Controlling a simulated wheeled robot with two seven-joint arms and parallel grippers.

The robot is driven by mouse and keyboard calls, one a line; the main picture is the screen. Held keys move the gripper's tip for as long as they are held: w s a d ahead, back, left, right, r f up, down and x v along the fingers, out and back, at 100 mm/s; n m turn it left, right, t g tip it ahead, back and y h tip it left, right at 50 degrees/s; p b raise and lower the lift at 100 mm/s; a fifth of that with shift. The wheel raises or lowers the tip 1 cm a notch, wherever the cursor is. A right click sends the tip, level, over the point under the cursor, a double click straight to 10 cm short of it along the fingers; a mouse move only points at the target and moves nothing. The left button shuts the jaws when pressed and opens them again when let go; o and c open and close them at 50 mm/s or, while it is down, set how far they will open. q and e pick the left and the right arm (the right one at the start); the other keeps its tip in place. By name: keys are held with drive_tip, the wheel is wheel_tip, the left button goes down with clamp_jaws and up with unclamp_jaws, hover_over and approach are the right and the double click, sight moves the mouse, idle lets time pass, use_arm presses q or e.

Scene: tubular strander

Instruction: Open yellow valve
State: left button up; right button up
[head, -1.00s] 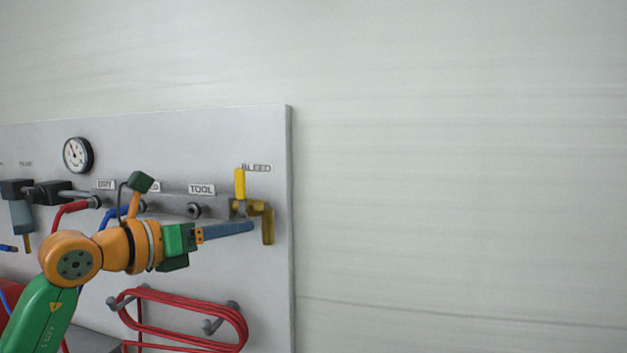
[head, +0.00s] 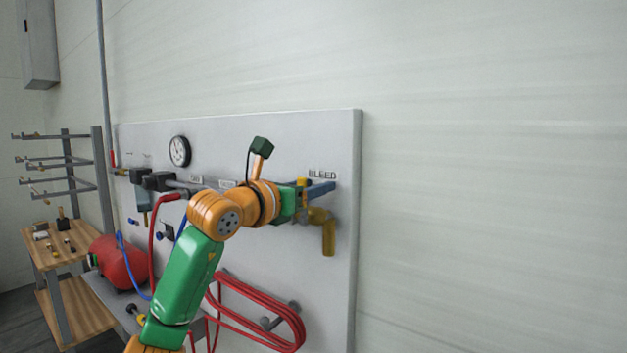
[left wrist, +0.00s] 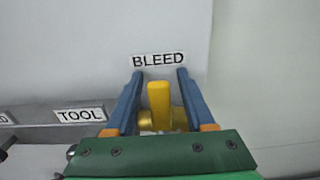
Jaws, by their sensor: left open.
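The yellow valve handle (left wrist: 159,105) stands upright below the BLEED label (left wrist: 158,60) in the left wrist view. It lies between the two blue fingers of my left gripper (left wrist: 159,85), which are open with a gap on each side. In the head view the left gripper (head: 320,188) is at the panel's right side, and only a small piece of the yellow handle (head: 303,182) shows behind it. The brass valve body and its downward spout (head: 328,236) show below the fingers. My right gripper is in neither view.
The grey panel (head: 343,200) carries a gauge (head: 180,151), a pipe with fittings and a coiled red hose (head: 265,318). A red tank (head: 122,262) and a wooden bench (head: 82,239) stand at left. Right of the panel is bare wall.

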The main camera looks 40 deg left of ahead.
use_arm(q)
drive_tip(key=shift+s, duration=0.15)
clamp_jaws()
idle(1.2)
